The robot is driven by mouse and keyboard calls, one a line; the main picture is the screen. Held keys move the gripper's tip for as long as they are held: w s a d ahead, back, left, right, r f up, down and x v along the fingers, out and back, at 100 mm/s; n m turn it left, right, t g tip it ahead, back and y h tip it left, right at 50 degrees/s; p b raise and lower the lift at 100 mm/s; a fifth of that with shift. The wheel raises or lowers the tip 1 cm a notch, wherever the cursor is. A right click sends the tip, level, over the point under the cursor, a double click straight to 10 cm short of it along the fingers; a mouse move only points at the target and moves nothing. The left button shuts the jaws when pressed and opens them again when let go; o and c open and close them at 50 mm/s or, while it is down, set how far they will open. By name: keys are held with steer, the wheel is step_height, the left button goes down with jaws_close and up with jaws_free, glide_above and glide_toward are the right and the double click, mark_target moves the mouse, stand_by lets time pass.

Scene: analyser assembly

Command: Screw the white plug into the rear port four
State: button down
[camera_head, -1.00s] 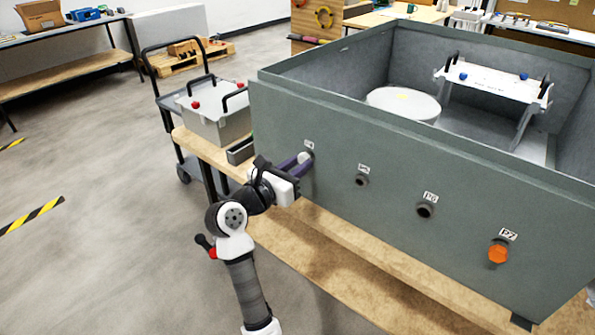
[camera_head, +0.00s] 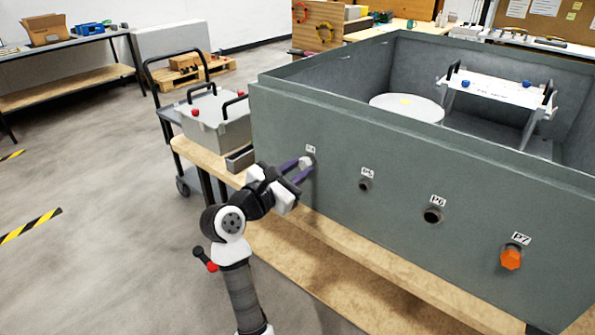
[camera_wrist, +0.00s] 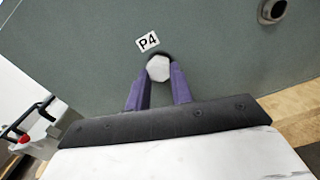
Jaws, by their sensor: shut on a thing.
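The white plug (camera_wrist: 159,68) is a white hexagonal head between the purple fingers of my gripper (camera_wrist: 159,88). It sits right below the P4 label (camera_wrist: 147,41), at the port in the wall of the grey-green box. In the head view my gripper (camera_head: 302,168) reaches the left part of that wall, shut on the plug (camera_head: 305,162). Port four is hidden behind the plug and fingers, so I cannot tell how deep the plug sits.
Open ports P5 (camera_head: 365,184) and P6 (camera_head: 433,216) lie to the right, then P7 with an orange plug (camera_head: 511,259). The grey box (camera_head: 400,220) stands on a wooden bench (camera_head: 290,258). A grey case with red knobs (camera_head: 215,119) stands to the left, beside a trolley (camera_head: 168,110).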

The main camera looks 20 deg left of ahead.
steer(key=shift+a+r, duration=0.15)
steer(key=shift+r, duration=0.1)
steer(key=shift+m+b, duration=0.5)
steer(key=shift+b, duration=0.25)
steer(key=m+b, duration=0.4)
steer(key=b, duration=0.1)
steer(key=shift+m, duration=0.3)
steer(key=shift+m, duration=0.3)
steer(key=c, duration=1.2)
jaws_free()
steer(key=b+v, duration=0.1)
steer(key=v, duration=0.6)
steer(key=shift+f, duration=0.1)
